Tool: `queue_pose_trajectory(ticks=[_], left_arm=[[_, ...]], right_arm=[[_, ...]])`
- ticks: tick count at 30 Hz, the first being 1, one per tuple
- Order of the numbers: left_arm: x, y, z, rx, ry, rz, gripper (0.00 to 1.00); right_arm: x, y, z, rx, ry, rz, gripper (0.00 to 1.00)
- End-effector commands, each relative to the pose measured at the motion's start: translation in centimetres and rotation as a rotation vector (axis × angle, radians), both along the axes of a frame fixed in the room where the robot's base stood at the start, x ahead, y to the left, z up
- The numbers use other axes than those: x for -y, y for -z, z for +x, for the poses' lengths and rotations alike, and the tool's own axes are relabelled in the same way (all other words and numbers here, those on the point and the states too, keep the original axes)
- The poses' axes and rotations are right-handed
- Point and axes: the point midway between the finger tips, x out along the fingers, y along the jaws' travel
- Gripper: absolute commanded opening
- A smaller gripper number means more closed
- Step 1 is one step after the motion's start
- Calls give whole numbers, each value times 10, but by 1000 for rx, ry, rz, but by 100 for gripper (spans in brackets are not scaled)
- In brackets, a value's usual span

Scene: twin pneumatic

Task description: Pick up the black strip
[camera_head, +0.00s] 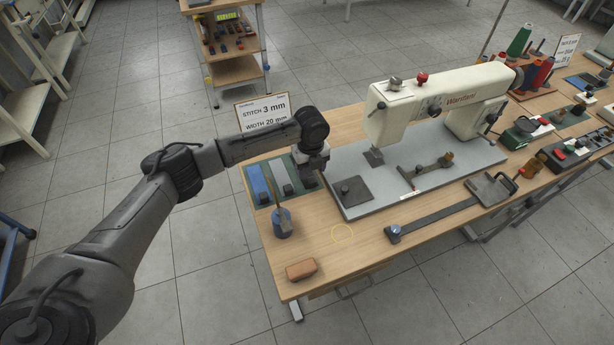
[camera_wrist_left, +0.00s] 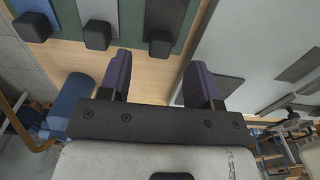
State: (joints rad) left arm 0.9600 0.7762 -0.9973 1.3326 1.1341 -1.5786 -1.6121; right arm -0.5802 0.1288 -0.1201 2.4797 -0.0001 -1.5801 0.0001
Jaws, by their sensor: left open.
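The black strip (camera_wrist_left: 167,12) lies on the green mat (camera_wrist_left: 128,25) in the left wrist view, at the right end of a row beside a light grey strip (camera_wrist_left: 97,10) and a blue strip (camera_wrist_left: 35,6). A small black block (camera_wrist_left: 160,42) sits at the near end of the black strip. My left gripper (camera_wrist_left: 162,78) is open and empty, its two fingers apart just short of that block. In the head view my left gripper (camera_head: 316,172) hangs over the mat's right side and partly hides the black strip. My right gripper is not in view.
A sewing machine (camera_head: 440,105) stands on a grey plate (camera_head: 375,195) just right of the mat. A blue pot (camera_head: 282,226) with a tool and a brown block (camera_head: 301,270) are in front. A sign (camera_head: 262,112) stands behind. The table's near edge is mostly clear.

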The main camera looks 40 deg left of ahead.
Motion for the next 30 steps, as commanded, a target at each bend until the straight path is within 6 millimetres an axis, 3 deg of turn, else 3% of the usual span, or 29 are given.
queue_pose_trajectory(ticks=[7,17,25,30], left_arm=[[1,11,0,0,0,0,57],[2,51,0,-1,-1,0,57],[2,53,0,0,-1,1,57],[2,53,0,0,-1,1,41]], right_arm=[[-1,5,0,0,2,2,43],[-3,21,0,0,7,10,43],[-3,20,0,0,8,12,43],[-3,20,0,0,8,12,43]])
